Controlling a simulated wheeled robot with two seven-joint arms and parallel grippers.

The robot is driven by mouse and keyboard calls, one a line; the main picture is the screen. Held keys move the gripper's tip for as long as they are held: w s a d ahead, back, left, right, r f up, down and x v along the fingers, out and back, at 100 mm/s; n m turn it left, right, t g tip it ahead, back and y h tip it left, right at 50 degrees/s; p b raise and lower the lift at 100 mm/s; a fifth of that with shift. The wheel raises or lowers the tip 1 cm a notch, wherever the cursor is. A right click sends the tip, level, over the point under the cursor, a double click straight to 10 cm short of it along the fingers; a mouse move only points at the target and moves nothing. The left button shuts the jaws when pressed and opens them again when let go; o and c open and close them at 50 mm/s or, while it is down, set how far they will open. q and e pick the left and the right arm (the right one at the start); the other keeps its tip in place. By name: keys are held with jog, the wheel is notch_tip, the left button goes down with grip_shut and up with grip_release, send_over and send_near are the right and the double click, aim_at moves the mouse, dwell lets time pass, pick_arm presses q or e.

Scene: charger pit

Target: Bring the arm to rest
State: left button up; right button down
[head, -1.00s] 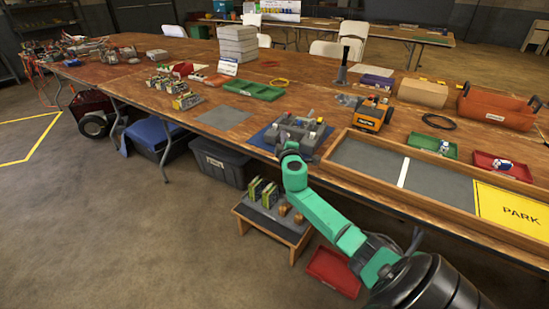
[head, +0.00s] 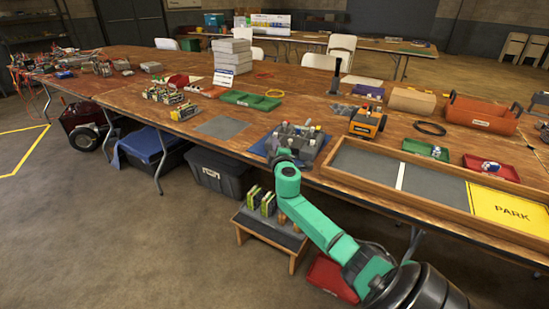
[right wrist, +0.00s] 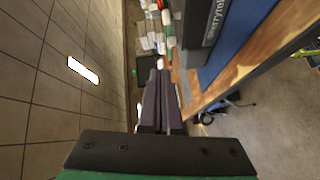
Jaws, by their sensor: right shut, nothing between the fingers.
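My right arm (head: 320,225), green with a dark shoulder, reaches from the lower right up to the table's front edge. Its gripper is mostly hidden behind the wrist in the head view, beside the grey charger unit (head: 297,142) on its blue mat (head: 257,149). In the right wrist view the two dark fingers (right wrist: 158,90) are shut together with nothing between them. The charger's dark labelled side (right wrist: 208,22) and the blue mat (right wrist: 240,35) show to the right of the fingers, apart from them. My left gripper is not in view.
A low wooden stool (head: 262,232) with battery packs stands below the arm, and a red tray (head: 330,278) lies on the floor. The orange vehicle (head: 367,122) and framed PARK lane (head: 510,212) lie right of the charger. The left floor is open.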

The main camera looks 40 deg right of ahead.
jog(key=v, duration=0.8)
jog(key=shift+s+d+p, duration=0.35)
jog(key=shift+s+p, duration=0.05)
